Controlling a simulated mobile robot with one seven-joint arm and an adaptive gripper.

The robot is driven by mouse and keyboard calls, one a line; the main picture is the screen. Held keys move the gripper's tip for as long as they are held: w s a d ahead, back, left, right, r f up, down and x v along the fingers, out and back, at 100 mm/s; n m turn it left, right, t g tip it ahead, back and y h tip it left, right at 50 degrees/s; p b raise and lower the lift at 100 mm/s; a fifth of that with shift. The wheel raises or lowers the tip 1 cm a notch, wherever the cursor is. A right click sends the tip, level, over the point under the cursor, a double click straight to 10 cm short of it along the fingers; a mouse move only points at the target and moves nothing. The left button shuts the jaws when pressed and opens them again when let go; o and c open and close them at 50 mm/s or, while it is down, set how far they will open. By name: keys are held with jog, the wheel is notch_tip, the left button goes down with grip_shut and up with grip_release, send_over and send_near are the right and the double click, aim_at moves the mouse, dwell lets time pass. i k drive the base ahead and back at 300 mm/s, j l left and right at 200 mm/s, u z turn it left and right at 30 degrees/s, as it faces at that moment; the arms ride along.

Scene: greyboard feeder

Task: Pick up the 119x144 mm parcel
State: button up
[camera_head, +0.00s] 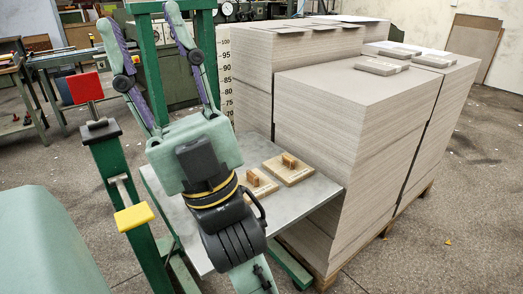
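Small flat grey parcels lie on top of the near greyboard stacks: one (382,66) near the far edge of the front stack, one (434,60) to its right, and one (400,52) just behind. The two nearer ones show a pale band or label. No sizes are readable, so I cannot tell which is 119x144 mm.
Tall greyboard stacks (345,150) on pallets fill the right. A grey metal table (318,190) holds wooden blocks with handles (288,168), partly behind my arm. A green post with a red block (86,88) and yellow block (134,217) stands left.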

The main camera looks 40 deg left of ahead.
aim_at(290, 171)
jog(key=i+l+u, duration=0.15)
jog(key=u, duration=0.3)
jog(key=i+l+u, duration=0.15)
jog(key=u, duration=0.3)
jog(key=i+l+u, duration=0.1)
jog(key=l+u, duration=0.15)
jog(key=u, duration=0.15)
jog(key=i+l+u, duration=0.1)
jog(key=l+u, duration=0.25)
jog(key=i+l+u, duration=0.1)
jog(key=u, duration=0.25)
jog(key=l+u, duration=0.65)
jog(key=l, duration=0.5)
